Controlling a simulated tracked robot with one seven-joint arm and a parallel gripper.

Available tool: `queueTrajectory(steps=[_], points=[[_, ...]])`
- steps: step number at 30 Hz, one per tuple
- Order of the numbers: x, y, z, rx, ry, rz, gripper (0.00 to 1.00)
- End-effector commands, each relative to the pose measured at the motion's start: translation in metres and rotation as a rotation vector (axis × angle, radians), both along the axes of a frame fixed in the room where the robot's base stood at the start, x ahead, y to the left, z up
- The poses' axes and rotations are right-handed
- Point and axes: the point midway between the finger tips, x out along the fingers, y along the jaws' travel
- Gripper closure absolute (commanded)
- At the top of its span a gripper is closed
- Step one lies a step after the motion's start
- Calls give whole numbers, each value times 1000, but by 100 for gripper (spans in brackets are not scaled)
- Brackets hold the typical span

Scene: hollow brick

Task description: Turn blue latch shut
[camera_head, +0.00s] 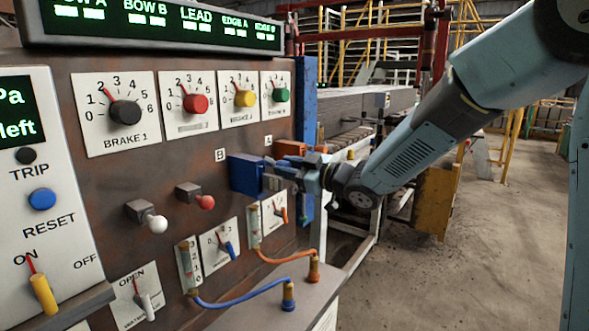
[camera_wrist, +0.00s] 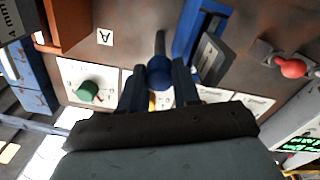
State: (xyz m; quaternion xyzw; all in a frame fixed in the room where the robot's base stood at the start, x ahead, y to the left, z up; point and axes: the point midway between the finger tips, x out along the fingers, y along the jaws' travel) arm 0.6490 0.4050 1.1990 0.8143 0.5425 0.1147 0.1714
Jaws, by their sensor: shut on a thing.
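The blue latch shows in the wrist view as a round blue knob (camera_wrist: 159,73) on a short dark stem, between my two dark fingers. My gripper (camera_wrist: 160,78) is shut on this knob. In the head view my gripper (camera_head: 275,180) is at the right side of the blue block (camera_head: 243,174) marked B, and it hides the latch there. The blue block also shows in the wrist view (camera_wrist: 193,25), with a grey labelled plate (camera_wrist: 211,60) beside my right finger.
An orange block (camera_head: 290,147) marked A is close behind my gripper. Brake dials (camera_head: 125,112) line the panel above. White (camera_head: 157,223) and red (camera_head: 205,201) knobs stick out to the left. Blue (camera_head: 240,300) and orange (camera_head: 285,259) hoses run below. Open floor (camera_head: 480,250) lies to the right.

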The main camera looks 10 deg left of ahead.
Motion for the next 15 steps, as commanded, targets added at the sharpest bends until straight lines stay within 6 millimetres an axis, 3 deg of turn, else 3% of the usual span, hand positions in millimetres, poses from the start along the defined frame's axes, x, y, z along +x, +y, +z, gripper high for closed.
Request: queueTrajectory(steps=[1, 15], points=[[-5, 7, 3, -11, -43, 16, 99], [-6, 8, 2, -156, -399, 15, 99]])
